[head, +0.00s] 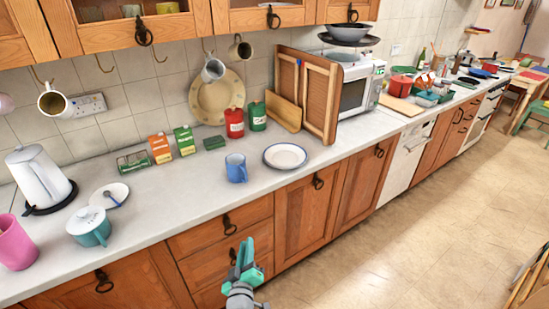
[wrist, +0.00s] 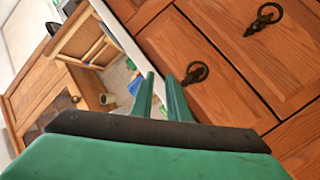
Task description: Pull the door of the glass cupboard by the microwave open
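The wall cupboard with glass-fronted wooden doors runs along the top of the head view. Its left door (head: 128,33) has a dark ring handle (head: 143,32). The door nearer the microwave (head: 262,18) has its own ring handle (head: 273,17). Both look shut, and their tops are cut off. The microwave (head: 360,88) stands on the counter to the right. My gripper (head: 246,252) is low in front of the drawers, far from the cupboard. In the wrist view its green fingers (wrist: 160,78) are apart with nothing between them.
The counter (head: 200,205) holds a blue mug (head: 236,168), a plate (head: 285,156) and a kettle (head: 40,177). An upright wooden panel (head: 318,97) stands left of the microwave. Mugs hang under the cupboard, one being grey (head: 213,69).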

